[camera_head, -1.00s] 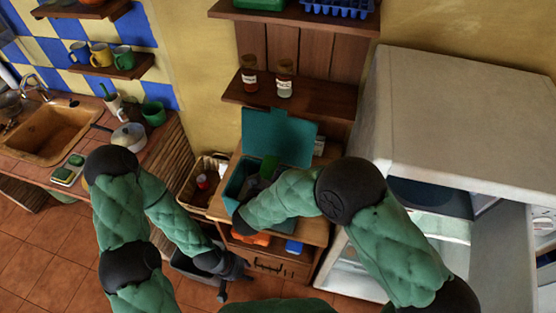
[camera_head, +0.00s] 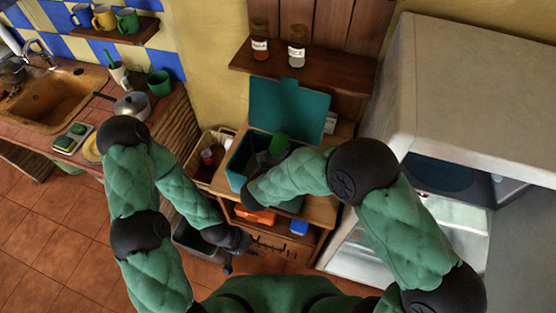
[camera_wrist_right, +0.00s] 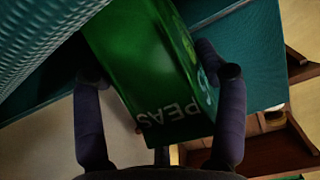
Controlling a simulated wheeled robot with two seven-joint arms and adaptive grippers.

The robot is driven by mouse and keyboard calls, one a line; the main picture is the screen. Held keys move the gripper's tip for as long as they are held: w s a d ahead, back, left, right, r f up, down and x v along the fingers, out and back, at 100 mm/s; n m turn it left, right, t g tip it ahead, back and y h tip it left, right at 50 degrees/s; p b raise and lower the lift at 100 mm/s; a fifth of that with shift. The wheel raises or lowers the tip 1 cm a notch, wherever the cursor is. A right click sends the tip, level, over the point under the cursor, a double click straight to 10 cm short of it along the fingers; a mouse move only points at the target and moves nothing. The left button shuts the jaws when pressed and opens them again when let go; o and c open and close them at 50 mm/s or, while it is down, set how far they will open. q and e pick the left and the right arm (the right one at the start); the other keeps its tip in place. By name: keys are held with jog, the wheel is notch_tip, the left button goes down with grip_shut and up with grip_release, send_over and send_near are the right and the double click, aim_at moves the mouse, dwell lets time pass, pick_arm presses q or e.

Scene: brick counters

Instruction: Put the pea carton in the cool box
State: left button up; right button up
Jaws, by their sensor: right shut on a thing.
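The teal cool box (camera_head: 238,167) stands on a small wooden cabinet, its lid (camera_head: 290,108) raised at the back. The green pea carton (camera_head: 279,144) shows at the box's opening, partly hidden by my right gripper (camera_head: 268,159). In the right wrist view, the carton (camera_wrist_right: 140,60), lettered PEAS, is tilted between the two fingers of my right gripper (camera_wrist_right: 160,75). Teal walls are close around it. How deep the carton is in the box is hard to tell. My left gripper (camera_head: 240,254) hangs low in front of the cabinet, away from the box; its fingers are too small to read.
A fridge (camera_head: 470,95) with an open door stands right of the cabinet. A basket (camera_head: 205,160) is left of the cool box. A shelf with two jars (camera_head: 297,48) is above. An orange thing (camera_head: 256,215) and a blue thing (camera_head: 299,227) lie on the cabinet's lower shelf.

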pick_arm(q)
jog(key=shift+f, duration=0.3)
pick_arm(e)
jog(key=shift+f, duration=0.25)
jog(key=o, duration=1.5)
jog(key=v, duration=1.2)
